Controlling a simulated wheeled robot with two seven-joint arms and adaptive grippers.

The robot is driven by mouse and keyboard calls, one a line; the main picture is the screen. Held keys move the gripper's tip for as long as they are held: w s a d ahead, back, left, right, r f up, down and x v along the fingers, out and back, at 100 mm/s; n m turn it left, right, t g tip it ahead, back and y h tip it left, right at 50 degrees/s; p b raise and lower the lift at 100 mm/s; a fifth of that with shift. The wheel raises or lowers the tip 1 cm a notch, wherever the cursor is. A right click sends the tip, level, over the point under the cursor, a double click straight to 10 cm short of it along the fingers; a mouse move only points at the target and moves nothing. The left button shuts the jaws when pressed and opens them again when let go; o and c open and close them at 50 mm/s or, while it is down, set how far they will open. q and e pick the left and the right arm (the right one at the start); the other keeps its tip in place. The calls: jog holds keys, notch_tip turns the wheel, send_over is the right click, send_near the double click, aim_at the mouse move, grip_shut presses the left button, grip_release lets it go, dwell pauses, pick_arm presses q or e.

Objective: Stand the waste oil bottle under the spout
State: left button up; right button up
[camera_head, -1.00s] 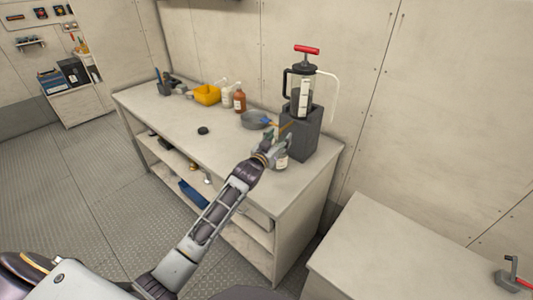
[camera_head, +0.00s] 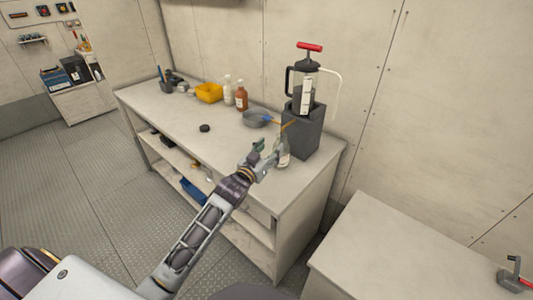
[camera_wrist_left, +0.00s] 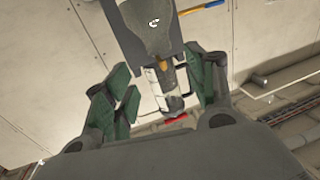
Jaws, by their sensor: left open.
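A pale, clear-looking bottle with a light label (camera_head: 283,156), which I take for the waste oil bottle, stands upright on the bench against the front of a dark grey block (camera_head: 304,138). A thin orange spout (camera_head: 287,123) sticks out leftward near the block's top, above the bottle. I cannot tell if the bottle's mouth is right below its tip. My left gripper (camera_head: 260,155) is open, just left of the bottle and apart from it. In the left wrist view, nothing sits between its green-padded fingers (camera_wrist_left: 163,92); the pump (camera_wrist_left: 165,82) shows beyond. My right gripper is not in view.
A hand pump with a red handle (camera_head: 309,47) stands on the block. A grey pan (camera_head: 256,119), brown bottle (camera_head: 241,98), white bottle (camera_head: 227,92), yellow bin (camera_head: 208,93) and black disc (camera_head: 204,128) are on the bench (camera_head: 185,118). Its front middle is clear.

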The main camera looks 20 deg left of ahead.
pick_arm(q)
jog(key=shift+s+a, duration=0.15)
jog(key=shift+s, duration=0.85)
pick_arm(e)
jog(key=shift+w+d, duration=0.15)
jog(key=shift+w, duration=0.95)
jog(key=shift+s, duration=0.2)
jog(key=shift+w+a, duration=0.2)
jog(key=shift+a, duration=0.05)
